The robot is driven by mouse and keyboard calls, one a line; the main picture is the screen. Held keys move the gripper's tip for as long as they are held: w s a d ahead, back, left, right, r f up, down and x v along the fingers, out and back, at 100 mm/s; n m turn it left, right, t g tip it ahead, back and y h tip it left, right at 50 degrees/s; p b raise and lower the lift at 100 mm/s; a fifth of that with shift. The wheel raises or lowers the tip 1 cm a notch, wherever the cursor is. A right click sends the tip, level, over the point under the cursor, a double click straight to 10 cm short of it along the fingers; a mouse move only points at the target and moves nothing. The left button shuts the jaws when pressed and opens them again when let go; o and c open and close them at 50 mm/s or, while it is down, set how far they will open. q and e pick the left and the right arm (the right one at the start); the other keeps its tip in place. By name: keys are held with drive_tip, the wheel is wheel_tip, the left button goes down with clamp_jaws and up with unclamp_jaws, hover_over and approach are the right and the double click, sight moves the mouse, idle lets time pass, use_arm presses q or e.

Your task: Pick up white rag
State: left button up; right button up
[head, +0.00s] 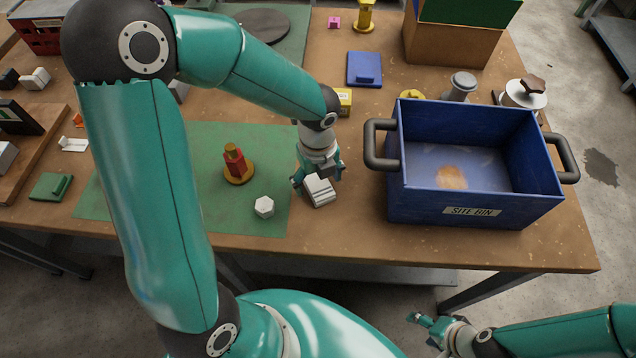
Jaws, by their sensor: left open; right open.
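The white rag (320,193) looks like a small folded white block with grey stripes. It lies on the wooden table at the right edge of the green mat (270,215), left of the blue bin. My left gripper (317,179) is open and points down right at the rag, with a finger showing on either side of its far end. I cannot tell whether the fingers touch it. The gripper hides part of the rag's far side. My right gripper (424,328) is open and empty, low in front of the table.
The blue bin labelled SITE BIN (475,200) with dark handles stands just right. A white hexagonal piece (264,207) and a red piece on a yellow base (236,165) are on the mat. A yellow box (343,102) sits behind my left gripper.

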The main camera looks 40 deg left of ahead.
sight(318, 182)
use_arm(q)
drive_tip(key=shift+f, duration=0.1)
drive_tip(key=c, duration=1)
drive_tip(key=shift+c, duration=0.2)
wheel_tip(318, 182, up, 20)
drive_tip(key=p, duration=0.1)
drive_tip(key=o, duration=0.4)
drive_tip(key=shift+c, duration=0.2)
drive_tip(key=c, duration=0.9)
